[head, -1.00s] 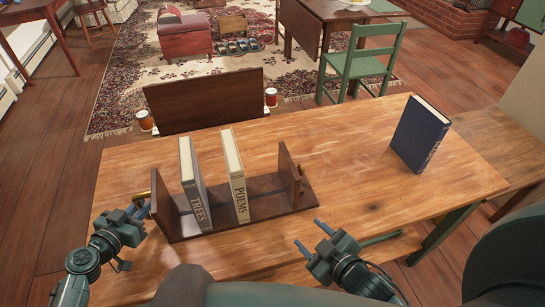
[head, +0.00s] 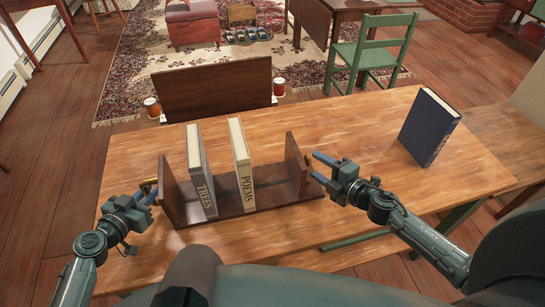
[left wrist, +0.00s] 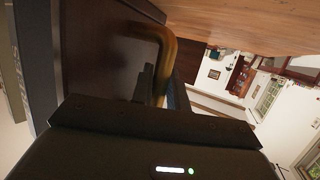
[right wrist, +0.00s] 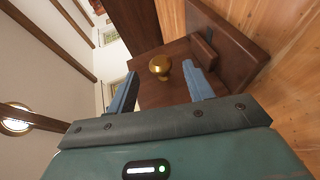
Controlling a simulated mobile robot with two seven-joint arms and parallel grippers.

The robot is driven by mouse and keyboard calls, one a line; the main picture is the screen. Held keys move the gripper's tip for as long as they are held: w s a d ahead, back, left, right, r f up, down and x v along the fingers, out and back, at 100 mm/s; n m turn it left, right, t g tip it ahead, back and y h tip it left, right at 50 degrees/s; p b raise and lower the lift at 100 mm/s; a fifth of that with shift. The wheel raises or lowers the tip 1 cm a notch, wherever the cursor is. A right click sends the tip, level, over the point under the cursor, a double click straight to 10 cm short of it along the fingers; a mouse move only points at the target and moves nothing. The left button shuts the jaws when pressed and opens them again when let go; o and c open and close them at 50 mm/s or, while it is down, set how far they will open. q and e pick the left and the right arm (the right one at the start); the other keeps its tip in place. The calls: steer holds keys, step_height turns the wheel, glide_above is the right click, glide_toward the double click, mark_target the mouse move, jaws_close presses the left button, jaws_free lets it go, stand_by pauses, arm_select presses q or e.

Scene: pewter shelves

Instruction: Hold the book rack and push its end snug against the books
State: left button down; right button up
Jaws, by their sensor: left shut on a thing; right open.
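The brown wooden book rack (head: 270,195) stands on the table with upright ends. Two books stand in it, TREES (head: 203,185) and POEMS (head: 244,180), with a gap between them. A gap also separates POEMS from the rack's right end (head: 294,168). My left gripper (head: 150,193) is shut on the brass handle at the rack's left end (head: 168,190); the handle (left wrist: 165,60) shows in the left wrist view. My right gripper (head: 318,170) is open just outside the right end. In the right wrist view a brass knob (right wrist: 160,66) on that end lies ahead between its fingers.
A dark blue book (head: 428,126) stands alone at the table's right. The wooden table (head: 350,120) is clear between it and the rack.

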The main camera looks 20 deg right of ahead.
mark_target(308, 160)
steer(key=x, duration=0.5)
steer(key=shift+a, duration=0.1)
steer(key=shift+c, duration=0.5)
jaws_close()
